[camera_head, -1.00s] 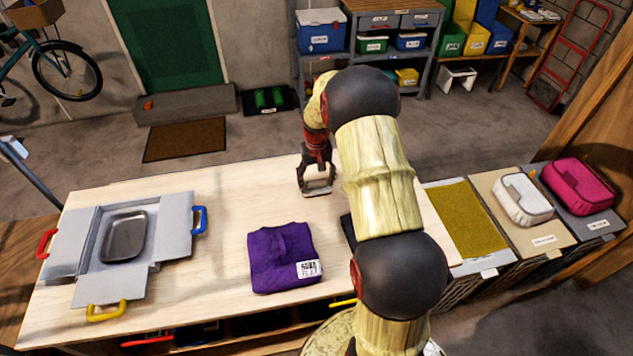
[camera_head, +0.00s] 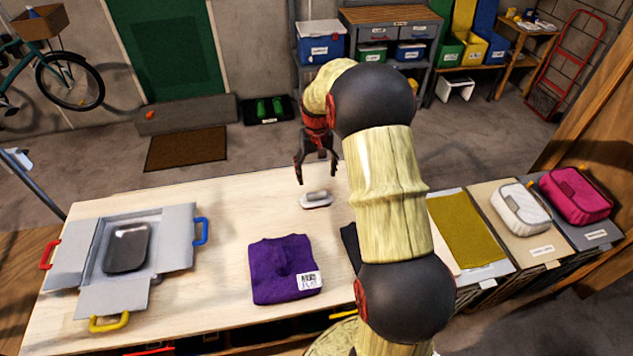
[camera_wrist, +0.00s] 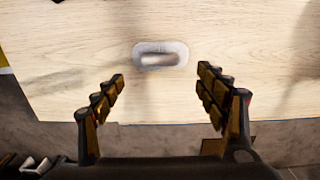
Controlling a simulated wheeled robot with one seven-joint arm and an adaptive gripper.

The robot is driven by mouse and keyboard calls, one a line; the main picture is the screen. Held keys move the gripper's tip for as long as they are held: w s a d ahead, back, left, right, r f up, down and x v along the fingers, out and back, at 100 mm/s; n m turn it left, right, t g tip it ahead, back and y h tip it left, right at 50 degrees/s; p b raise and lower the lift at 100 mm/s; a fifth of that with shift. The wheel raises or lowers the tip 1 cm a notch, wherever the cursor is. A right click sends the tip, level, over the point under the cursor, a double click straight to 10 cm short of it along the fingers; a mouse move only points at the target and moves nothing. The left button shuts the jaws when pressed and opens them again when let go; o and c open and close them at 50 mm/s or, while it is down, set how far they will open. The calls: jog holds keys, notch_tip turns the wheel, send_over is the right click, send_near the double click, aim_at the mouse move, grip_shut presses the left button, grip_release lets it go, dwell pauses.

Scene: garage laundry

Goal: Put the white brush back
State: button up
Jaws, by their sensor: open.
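The white brush (camera_head: 316,199) lies on the wooden table near its far edge, with a grey handle on top. It also shows in the wrist view (camera_wrist: 160,55), flat on the wood, beyond and between the fingertips. My gripper (camera_head: 317,177) is open and empty above the brush, apart from it. In the wrist view both fingers of my gripper (camera_wrist: 160,82) are spread wide. No holder marked for the brush can be made out.
A folded purple cloth (camera_head: 284,270) lies mid-table. An opened grey box (camera_head: 165,225) with coloured handles and a dark metal tray (camera_head: 127,247) is at the left. A white pouch (camera_head: 521,208) and a pink pouch (camera_head: 576,195) sit at the right. The wood between box and brush is clear.

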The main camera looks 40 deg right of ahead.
jog(key=s+a+r+n+t, duration=0.1)
jog(key=s+a+r, duration=0.3)
jog(key=a+r, duration=0.5)
jog(key=s+a+r+n+t, duration=0.1)
jog(key=s+a+r+t, duration=0.1)
jog(key=s+a+r, duration=0.6)
jog(key=s+a+r+n+t, duration=0.1)
jog(key=s+a+r, duration=0.2)
jog(key=s+a, duration=0.2)
jog(key=s+a+r+n+t, duration=0.1)
jog(key=s+a+r+n, duration=0.1)
jog(key=s+a, duration=0.3)
jog(key=s, duration=0.4)
jog(key=shift+s+r+t, duration=0.2)
jog(key=shift+r+t, duration=0.1)
jog(key=shift+r, duration=0.1)
jog(key=shift+f+b, duration=0.8)
jog(key=shift+f, duration=0.05)
